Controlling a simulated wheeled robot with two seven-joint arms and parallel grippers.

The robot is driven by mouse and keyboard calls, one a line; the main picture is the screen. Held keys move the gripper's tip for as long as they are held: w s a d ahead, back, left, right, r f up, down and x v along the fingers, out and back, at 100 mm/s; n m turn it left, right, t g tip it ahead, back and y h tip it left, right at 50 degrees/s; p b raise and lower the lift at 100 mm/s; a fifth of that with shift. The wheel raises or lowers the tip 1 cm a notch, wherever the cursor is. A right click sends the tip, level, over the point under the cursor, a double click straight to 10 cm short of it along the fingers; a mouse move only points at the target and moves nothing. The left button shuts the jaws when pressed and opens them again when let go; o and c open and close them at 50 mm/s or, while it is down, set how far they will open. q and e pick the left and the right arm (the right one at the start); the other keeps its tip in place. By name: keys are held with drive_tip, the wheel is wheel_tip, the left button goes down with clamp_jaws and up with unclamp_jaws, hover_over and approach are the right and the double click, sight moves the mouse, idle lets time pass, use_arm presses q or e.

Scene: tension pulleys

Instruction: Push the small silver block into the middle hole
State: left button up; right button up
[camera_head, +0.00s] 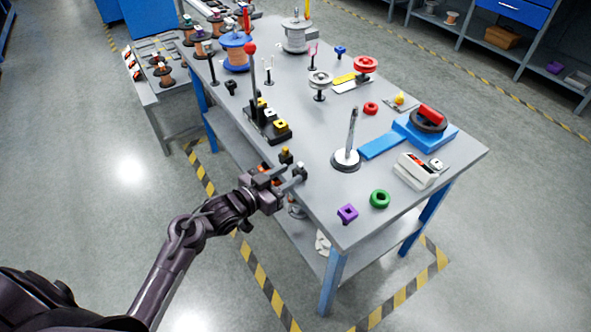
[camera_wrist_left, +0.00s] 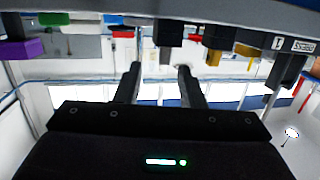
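A small block with a silver-grey top (camera_head: 300,171) stands near the table's front edge. A similar black block with a yellow top (camera_head: 285,155) is just beside it. My left gripper (camera_head: 284,174) comes from the left, close to both blocks, with its fingers apart. In the left wrist view, which is upside down, the fingers (camera_wrist_left: 158,70) show a clear gap; a dark block (camera_wrist_left: 168,32) lies beyond it, probably the silver-topped one. Contact cannot be told. A black stepped base (camera_head: 273,130) with yellow and pale square pieces is further back; its middle hole cannot be made out. My right gripper is out of view.
A red-knobbed lever (camera_head: 250,48) rises beside the black base.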

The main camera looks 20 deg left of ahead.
use_arm(q)
drive_tip(key=shift+v, duration=1.05)
